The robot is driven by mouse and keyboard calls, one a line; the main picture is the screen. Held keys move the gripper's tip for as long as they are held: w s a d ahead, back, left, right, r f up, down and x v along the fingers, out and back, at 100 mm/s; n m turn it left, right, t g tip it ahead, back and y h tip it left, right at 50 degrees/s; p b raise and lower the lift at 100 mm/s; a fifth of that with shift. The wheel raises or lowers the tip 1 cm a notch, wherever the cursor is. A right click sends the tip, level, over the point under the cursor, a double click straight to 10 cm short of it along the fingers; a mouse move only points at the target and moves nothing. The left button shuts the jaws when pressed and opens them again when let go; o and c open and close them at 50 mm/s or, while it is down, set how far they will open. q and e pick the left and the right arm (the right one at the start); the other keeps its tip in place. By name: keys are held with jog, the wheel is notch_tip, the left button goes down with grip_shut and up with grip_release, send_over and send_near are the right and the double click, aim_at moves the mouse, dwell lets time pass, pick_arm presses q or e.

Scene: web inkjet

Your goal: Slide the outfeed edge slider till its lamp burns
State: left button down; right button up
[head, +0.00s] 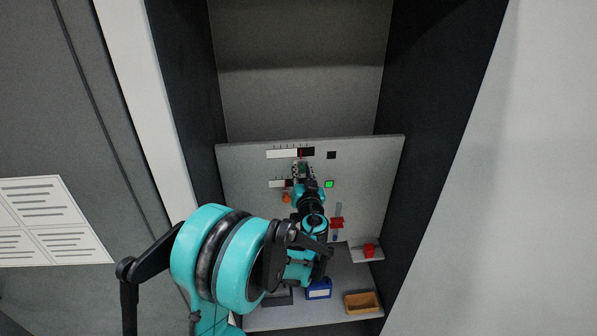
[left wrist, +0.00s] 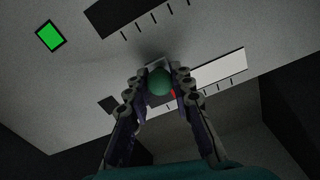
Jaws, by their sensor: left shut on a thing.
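A grey panel (head: 360,190) stands in the recess with two horizontal sliders; I can read no labels. The upper slider (head: 282,154) has a white and a black stretch, with a red mark near the boundary. Its lamp (head: 331,155) is dark, also in the left wrist view (left wrist: 108,104). The lower slider (head: 277,184) has a lit green lamp (head: 329,184), which also shows in the left wrist view (left wrist: 50,36). My left gripper (head: 301,168) is at the upper slider, shut on its green round knob (left wrist: 160,82). The right gripper is out of view.
Below are an orange knob (head: 286,198), a red piece (head: 336,222) on a vertical track and a red block (head: 369,250) on a ledge. A blue bin (head: 318,289) and a tan tray (head: 361,304) stand lower. Dark walls bound the recess on both sides.

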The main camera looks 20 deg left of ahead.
pick_arm(q)
jog(key=c, duration=1.3)
grip_release()
jog(key=shift+w+a, duration=0.1)
jog(key=shift+a, duration=0.05)
jog(key=v, duration=1.2)
jog(key=shift+f, duration=0.1)
